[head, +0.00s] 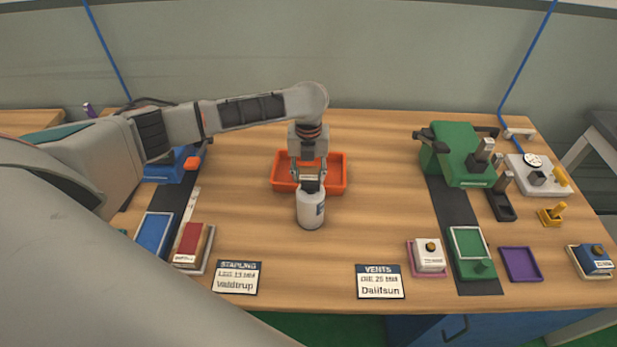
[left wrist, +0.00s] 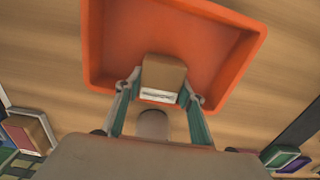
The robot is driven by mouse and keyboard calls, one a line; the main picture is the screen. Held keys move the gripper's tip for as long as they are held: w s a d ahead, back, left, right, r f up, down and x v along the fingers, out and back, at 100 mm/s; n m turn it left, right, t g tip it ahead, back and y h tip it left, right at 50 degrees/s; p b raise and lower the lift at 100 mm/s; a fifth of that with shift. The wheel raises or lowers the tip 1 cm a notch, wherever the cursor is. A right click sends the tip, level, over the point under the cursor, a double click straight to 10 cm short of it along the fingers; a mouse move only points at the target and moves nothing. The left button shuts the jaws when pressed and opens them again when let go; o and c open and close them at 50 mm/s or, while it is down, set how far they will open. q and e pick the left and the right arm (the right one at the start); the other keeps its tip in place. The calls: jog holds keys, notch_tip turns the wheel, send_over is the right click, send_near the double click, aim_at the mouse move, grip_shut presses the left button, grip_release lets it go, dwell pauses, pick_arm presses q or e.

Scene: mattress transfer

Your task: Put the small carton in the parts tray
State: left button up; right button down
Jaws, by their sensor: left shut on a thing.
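My left gripper (head: 309,178) reaches down over the orange tray (head: 281,187) and is shut on a small brown carton (left wrist: 164,73) with a white label. In the left wrist view the carton sits between the fingertips (left wrist: 160,93), and the tray (left wrist: 92,45) lies behind it. In the head view the fingers and a bottle partly hide the carton. I cannot tell whether the carton touches the tray floor. My right gripper is not in view.
A white bottle with a dark cap (head: 311,210) stands just in front of the tray, close to my left gripper. Two label cards (head: 236,278) (head: 380,282) lie near the front edge. A green machine (head: 455,152) stands at the right. Bare wood lies between tray and machine.

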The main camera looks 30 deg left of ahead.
aim_at(309, 175)
pick_arm(q)
jog(key=shift+f, duration=0.2)
jog(key=o, duration=1.2)
jog(key=shift+f, duration=0.1)
notch_tip(309, 175, up, 12)
jog(key=shift+r, duration=0.15)
